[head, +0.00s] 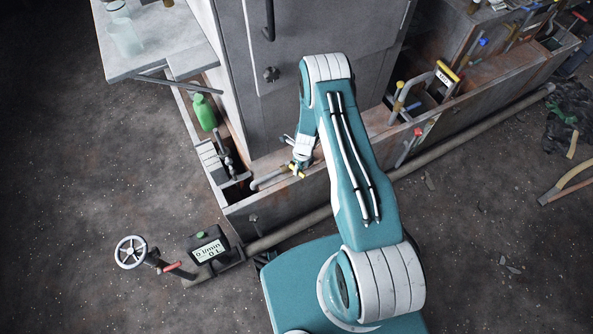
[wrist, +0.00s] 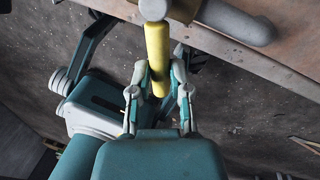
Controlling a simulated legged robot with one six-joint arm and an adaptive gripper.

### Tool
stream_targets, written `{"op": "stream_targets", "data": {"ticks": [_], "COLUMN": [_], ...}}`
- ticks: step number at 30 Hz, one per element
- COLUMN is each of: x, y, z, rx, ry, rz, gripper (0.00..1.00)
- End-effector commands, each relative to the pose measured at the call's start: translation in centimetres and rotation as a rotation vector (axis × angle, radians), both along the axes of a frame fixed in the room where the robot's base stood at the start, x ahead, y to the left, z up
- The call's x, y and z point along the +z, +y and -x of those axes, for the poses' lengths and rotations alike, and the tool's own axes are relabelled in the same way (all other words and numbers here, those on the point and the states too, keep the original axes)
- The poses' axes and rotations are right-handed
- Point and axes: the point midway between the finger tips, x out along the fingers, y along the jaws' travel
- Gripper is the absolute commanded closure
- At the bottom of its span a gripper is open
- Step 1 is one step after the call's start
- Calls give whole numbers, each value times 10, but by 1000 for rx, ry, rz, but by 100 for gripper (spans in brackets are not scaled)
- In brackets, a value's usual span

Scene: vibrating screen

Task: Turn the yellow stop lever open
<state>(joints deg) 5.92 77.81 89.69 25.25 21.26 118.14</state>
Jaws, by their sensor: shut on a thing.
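The yellow stop lever (wrist: 157,55) shows in the wrist view as a yellow rod with a grey round end at its top. It joins a yellow valve part beside a grey pipe. My gripper (wrist: 157,80) has its two fingers closed on either side of the lower end of the rod. In the head view my gripper (head: 297,172) is at the pipe on the ledge in front of the grey cabinet. The lever (head: 299,169) is small there and partly hidden by my gripper and wrist.
A grey cabinet (head: 310,90) stands behind the ledge. A green bottle (head: 204,113) is to the left. A flow meter reading 0 l/min (head: 209,250) and a handwheel (head: 131,252) stand on the floor pipe at the lower left. Other pipes and a yellow-topped handle (head: 446,73) are at the right.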

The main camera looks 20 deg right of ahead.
Motion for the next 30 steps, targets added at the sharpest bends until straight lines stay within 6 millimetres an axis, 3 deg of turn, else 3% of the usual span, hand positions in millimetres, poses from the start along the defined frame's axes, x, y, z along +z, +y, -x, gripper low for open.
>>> {"op": "stream_targets", "data": {"ticks": [15,30], "x": [-1,-1], "y": [-18,-23], "z": [-20,-44], "rx": [490,949], "ry": [0,-1], "rz": [1,1], "gripper": [100,100]}}
